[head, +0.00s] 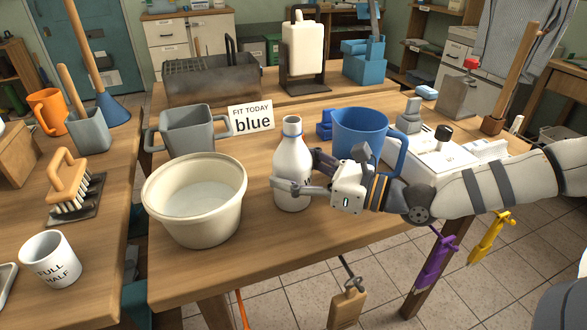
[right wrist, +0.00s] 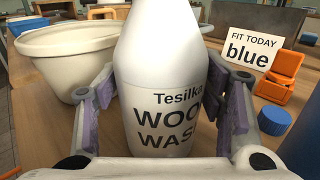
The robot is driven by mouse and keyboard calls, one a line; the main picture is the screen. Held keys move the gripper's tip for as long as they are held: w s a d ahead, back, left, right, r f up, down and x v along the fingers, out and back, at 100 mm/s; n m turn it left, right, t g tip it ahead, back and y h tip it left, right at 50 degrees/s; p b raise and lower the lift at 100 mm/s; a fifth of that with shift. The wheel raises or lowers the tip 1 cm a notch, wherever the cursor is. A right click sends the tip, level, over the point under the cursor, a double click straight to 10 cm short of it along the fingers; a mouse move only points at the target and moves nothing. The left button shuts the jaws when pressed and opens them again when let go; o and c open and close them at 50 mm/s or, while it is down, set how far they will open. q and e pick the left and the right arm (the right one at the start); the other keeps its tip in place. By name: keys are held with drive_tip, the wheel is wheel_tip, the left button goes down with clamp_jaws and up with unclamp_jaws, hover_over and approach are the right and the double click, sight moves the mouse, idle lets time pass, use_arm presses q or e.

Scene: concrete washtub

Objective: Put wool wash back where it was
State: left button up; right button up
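The wool wash is a white bottle (head: 292,170) with a blue band at its neck, upright on the middle table. Its label, "Tesilka WOOL WASH" partly cut off, faces me in the right wrist view (right wrist: 165,110). My right gripper (head: 298,178) reaches in from the right, low on the bottle, with one finger on each side. In the right wrist view the fingers (right wrist: 163,90) flank the bottle, with narrow gaps seeming to show beside it. My left gripper is not in view.
A cream basin (head: 195,205) stands close left of the bottle. A blue jug (head: 360,132) stands behind my right gripper. A grey two-handled pot (head: 190,130) and a "FIT TODAY blue" card (head: 251,118) are behind. A white jerrycan (head: 303,47) stands in a dark holder further back.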

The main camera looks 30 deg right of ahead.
sight(310, 166)
drive_tip(key=shift+r, duration=0.15)
drive_tip(key=p+v, duration=0.1)
drive_tip(key=v, duration=0.2)
drive_tip(key=r+p+v, duration=0.1)
drive_tip(key=p+v, duration=0.1)
drive_tip(key=v, duration=0.1)
drive_tip(key=shift+w+r, duration=0.1)
drive_tip(key=shift+r, duration=0.05)
drive_tip(key=shift+s+d+f+p, duration=0.2)
drive_tip(key=shift+s+d, duration=0.2)
drive_tip(key=shift+s, duration=0.2)
drive_tip(key=shift+s+d+f+p, duration=0.2)
drive_tip(key=shift+s+d, duration=0.2)
drive_tip(key=shift+s, duration=0.2)
drive_tip(key=shift+s+d+f, duration=0.25)
drive_tip(key=shift+s, duration=0.25)
drive_tip(key=shift+s+d+f, duration=0.2)
drive_tip(key=shift+s+d, duration=0.05)
drive_tip(key=shift+s, duration=0.2)
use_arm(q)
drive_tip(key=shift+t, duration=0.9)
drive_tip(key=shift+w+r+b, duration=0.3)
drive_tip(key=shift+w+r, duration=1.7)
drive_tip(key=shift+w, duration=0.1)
use_arm(e)
drive_tip(key=shift+s+d+r, duration=0.1)
drive_tip(key=shift+s+d, duration=0.2)
drive_tip(key=shift+s, duration=0.15)
